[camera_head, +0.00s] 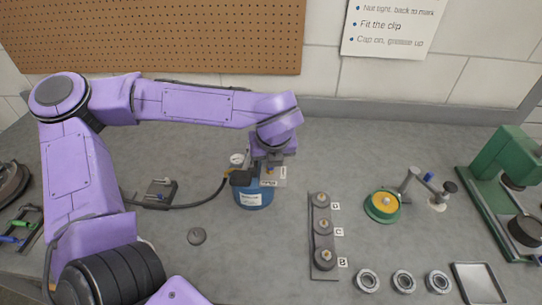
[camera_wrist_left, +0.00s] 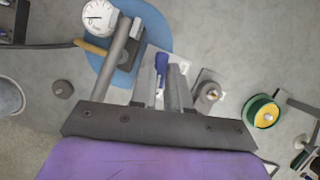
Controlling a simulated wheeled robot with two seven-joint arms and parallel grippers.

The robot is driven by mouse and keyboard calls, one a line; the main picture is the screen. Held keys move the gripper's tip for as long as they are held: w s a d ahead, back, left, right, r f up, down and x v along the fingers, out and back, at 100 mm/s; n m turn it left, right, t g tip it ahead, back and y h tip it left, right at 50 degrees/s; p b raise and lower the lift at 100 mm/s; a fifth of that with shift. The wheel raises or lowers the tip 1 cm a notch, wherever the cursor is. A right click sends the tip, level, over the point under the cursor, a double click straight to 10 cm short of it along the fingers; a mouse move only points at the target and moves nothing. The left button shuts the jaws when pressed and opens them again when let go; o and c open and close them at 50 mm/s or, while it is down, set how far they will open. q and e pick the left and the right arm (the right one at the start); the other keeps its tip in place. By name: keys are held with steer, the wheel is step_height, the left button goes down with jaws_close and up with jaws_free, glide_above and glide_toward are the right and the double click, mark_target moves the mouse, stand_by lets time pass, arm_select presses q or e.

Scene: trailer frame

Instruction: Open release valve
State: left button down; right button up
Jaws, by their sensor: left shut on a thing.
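A blue tank (camera_head: 254,195) with a white label stands on the bench; its rounded blue top (camera_wrist_left: 155,30) shows in the left wrist view. A round white gauge (camera_head: 237,159) sits at its upper left and also shows in the left wrist view (camera_wrist_left: 99,17). My left gripper (camera_head: 268,168) is over the tank's top. In the left wrist view, its fingers (camera_wrist_left: 162,82) are closed around a small blue handle (camera_wrist_left: 161,62), apparently the release valve. In the head view the handle is hidden by my gripper. My right gripper is in neither view.
A hose (camera_head: 200,203) runs left from the tank to a small dark device (camera_head: 160,191). Right of the tank stand a plate with several pulleys (camera_head: 322,235), a green-yellow wheel (camera_head: 383,205), a green press (camera_head: 495,165), several bearings (camera_head: 403,281) and a tray (camera_head: 478,283).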

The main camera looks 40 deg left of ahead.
arm_select(q)
steer(key=shift+s+f+m+h+p, duration=0.1)
steer(key=shift+m+h+p, duration=0.1)
steer(key=shift+m, duration=0.35)
steer(key=shift+s+m+h+p, duration=0.1)
steer(key=shift+m+h, duration=0.1)
steer(key=shift+m, duration=0.35)
steer(key=c, duration=1.1)
jaws_free()
steer(key=shift+r, duration=0.35)
steer(key=b+v, duration=0.1)
steer(key=v, duration=0.9)
steer(key=shift+s, duration=0.25)
